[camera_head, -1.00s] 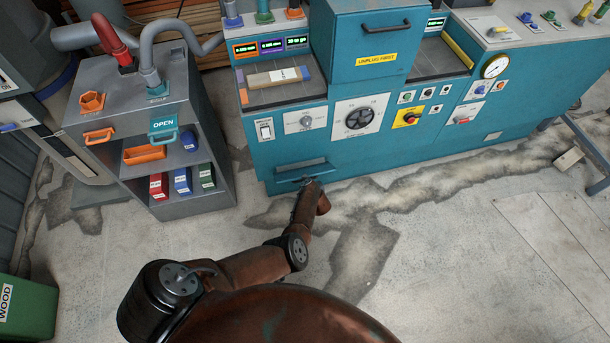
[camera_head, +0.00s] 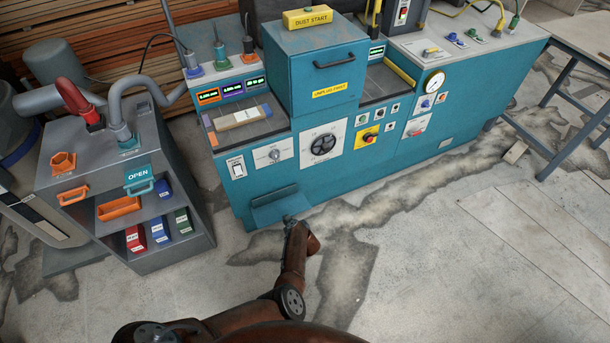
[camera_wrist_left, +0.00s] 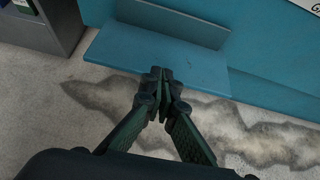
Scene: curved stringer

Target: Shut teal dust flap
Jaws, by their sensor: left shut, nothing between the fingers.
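The teal dust flap (camera_head: 270,213) is low on the front of the teal machine. In the left wrist view the flap (camera_wrist_left: 120,52) shows as a flat plate sticking out from the machine front, with a raised teal bar behind it. My left gripper (camera_head: 292,221) is at the flap's front right part in the head view. In the left wrist view its fingertips (camera_wrist_left: 163,76) are together and empty, overlapping the flap's front edge. I cannot tell whether they touch it. My right gripper is not in view.
A grey cabinet (camera_head: 190,210) with a teal OPEN flap (camera_head: 139,177) and coloured boxes stands left of the machine (camera_head: 350,165). A blue-legged table (camera_head: 575,95) stands at the right. The stained concrete floor (camera_head: 400,270) in front is clear.

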